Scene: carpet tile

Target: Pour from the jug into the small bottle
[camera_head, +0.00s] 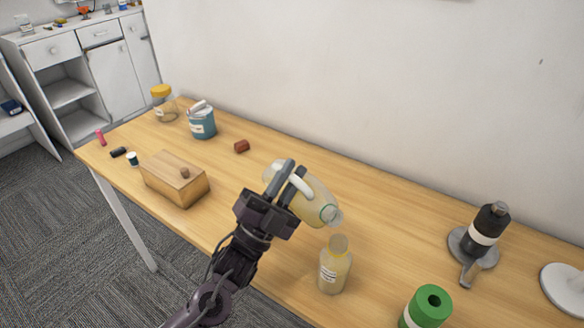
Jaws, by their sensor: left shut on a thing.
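The jug (316,206) is pale, translucent and yellowish, with a white handle. My left gripper (289,172) is shut on the jug, at its handle side, and holds it tilted above the table. The jug's mouth points down to the right, above and close to the small bottle. The small bottle (333,272) stands upright on the table, with a yellowish body, a white label and a yellow band at the neck. I cannot tell whether any liquid is flowing between them. My right gripper is not in view.
The wooden table (400,235) holds a wooden box (175,180), a blue tin (202,125), a yellow-lidded jar (163,103) and a small red-brown piece (241,146). A green roll (425,308), a black-and-grey device (484,238) and a white disc (568,288) are at the right.

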